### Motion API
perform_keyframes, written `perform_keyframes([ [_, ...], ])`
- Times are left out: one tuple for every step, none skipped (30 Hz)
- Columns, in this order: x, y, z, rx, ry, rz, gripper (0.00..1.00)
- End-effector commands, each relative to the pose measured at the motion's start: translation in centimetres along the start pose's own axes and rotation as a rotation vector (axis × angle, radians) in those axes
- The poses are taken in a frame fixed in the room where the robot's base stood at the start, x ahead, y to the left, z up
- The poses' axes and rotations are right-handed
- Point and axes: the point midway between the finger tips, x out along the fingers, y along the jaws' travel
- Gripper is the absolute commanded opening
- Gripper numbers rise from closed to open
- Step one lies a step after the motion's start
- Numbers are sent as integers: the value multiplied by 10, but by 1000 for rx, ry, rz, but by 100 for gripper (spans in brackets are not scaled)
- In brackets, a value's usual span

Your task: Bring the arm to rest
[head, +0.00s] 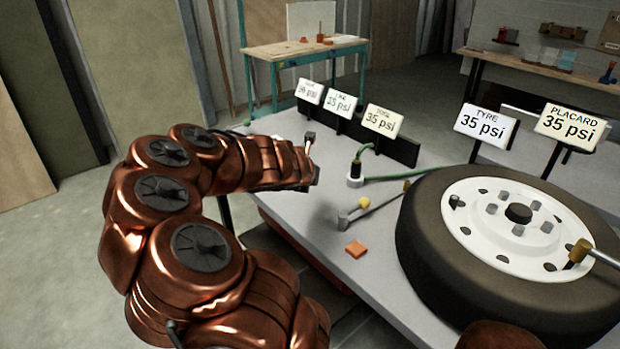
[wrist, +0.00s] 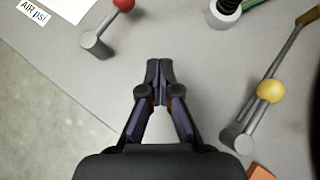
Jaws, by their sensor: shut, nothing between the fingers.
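My gripper (wrist: 158,72) is shut and empty in the wrist view, above the grey bench top (wrist: 180,40). In the head view my copper-coloured arm reaches from the lower left over the bench's left edge; its end (head: 308,150) is small there and the fingers cannot be made out. In the wrist view a lever with a red knob (wrist: 123,5) is at the upper left of the fingers. A lever with a yellow knob (wrist: 270,91) is to their right, apart from them.
A wheel with a black tyre (head: 425,240) lies on the bench at right. Several "35 psi" cards (head: 383,120) stand along the back. A green hose (head: 395,177) runs from a small fitting (head: 355,178). An orange block (head: 355,249) lies near the front edge. Floor at left is clear.

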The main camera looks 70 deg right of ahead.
Motion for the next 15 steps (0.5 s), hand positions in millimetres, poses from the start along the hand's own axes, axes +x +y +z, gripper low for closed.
perform_keyframes([
  [-3, -1, 0, 0, -1, 0, 0],
  [-4, -1, 1, 0, -1, 0, 0],
  [-5, -2, 0, 0, -1, 0, 0],
  [-5, -2, 1, 0, -1, 0, 0],
  [-6, -2, 1, 0, -1, 0, 0],
  [-6, -2, 1, 0, -1, 0, 0],
  [-6, -2, 0, 0, -1, 0, 0],
  [-6, -2, 0, 0, -1, 0, 0],
  [-6, -2, 0, 0, -1, 0, 0],
  [-6, -2, 0, 0, -1, 0, 0],
  [-6, -2, 0, 0, -1, 0, 0],
  [-6, -2, 0, 0, -1, 0, 0],
  [-6, -2, 1, 0, -1, 0, 0],
  [-6, -2, 1, 0, -1, 0, 0],
  [-6, -2, 0, 0, -1, -1, 0],
])
